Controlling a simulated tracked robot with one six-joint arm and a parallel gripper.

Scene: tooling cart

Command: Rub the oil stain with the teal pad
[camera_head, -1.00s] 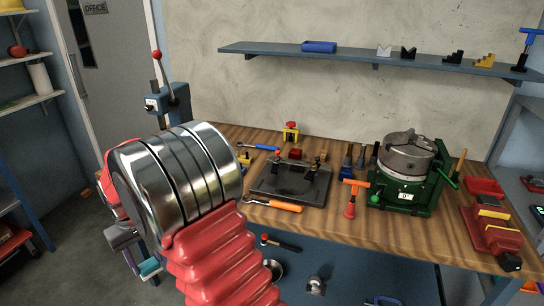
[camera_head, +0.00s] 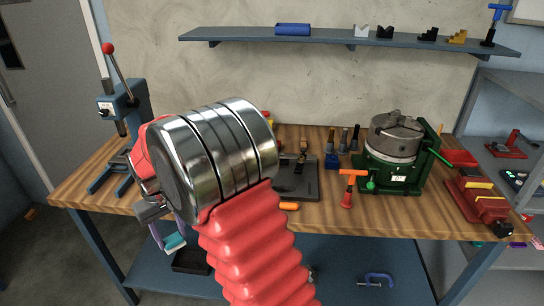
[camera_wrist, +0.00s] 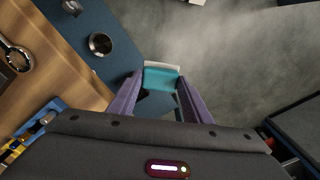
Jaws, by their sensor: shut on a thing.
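The teal pad (camera_head: 174,242) is between the purple fingers of my gripper (camera_head: 168,233), in front of the bench's left front edge in the head view. In the wrist view the teal pad (camera_wrist: 161,79) shows with a pale layer along its far side. My gripper (camera_wrist: 160,86) is shut on it, a finger at each end. The pad is over the grey floor beside the blue lower shelf in that view, apart from any surface as far as I can tell. I see no oil stain in either view; my arm hides part of the bench top.
The wooden bench (camera_head: 95,190) holds an arbor press (camera_head: 122,105) at left, a dark plate (camera_head: 305,185), an orange-handled tool (camera_head: 347,187), a green-based chuck (camera_head: 395,150) and a red vise (camera_head: 482,200). A blue clamp (camera_head: 377,280) lies on the lower shelf (camera_head: 345,265).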

